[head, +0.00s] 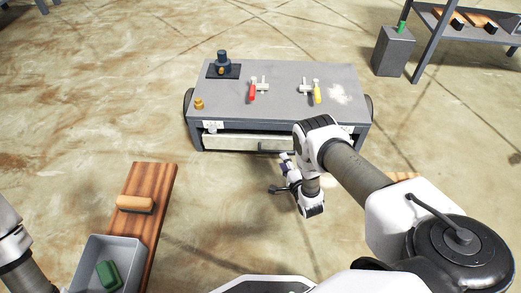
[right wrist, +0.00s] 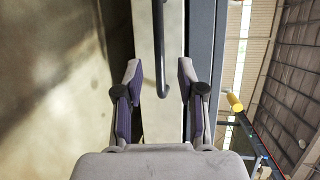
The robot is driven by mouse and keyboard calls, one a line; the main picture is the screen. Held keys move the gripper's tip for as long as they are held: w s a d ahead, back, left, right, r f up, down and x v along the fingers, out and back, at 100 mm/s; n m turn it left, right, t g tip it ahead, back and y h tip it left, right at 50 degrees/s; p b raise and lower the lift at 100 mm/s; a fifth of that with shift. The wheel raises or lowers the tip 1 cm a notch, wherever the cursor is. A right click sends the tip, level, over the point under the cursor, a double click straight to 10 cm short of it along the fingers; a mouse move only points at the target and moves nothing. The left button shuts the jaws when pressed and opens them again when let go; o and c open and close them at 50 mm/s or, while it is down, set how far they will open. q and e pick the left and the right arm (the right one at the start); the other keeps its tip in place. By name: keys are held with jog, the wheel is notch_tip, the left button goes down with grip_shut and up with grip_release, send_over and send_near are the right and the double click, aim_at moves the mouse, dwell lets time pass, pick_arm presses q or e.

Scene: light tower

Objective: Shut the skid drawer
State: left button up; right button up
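The grey skid (head: 285,75) stands ahead in the head view, with its wide pale drawer (head: 230,142) low on the near side. The drawer's dark bar handle (head: 268,147) is partly hidden by my right arm; how far the drawer stands out is hard to tell. My right gripper (head: 284,159) is low in front of the handle. In the right wrist view, its two purple-padded fingers (right wrist: 159,70) are apart. The handle (right wrist: 159,35) runs between them, with no clear contact visible. My left arm shows at the lower left, its gripper out of view.
On the skid top are a dark fitting (head: 222,62), a red-handled clamp (head: 253,90), a yellow-handled clamp (head: 316,92) and a small brass piece (head: 199,103). A wooden plank (head: 155,185) and a grey bin (head: 115,245) are at the lower left.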

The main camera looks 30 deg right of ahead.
aim_at(277, 151)
jog(key=b+x, duration=0.3)
jog(key=x, duration=0.4)
jog(key=shift+w+f, duration=0.1)
jog(key=shift+d, duration=0.1)
grip_shut()
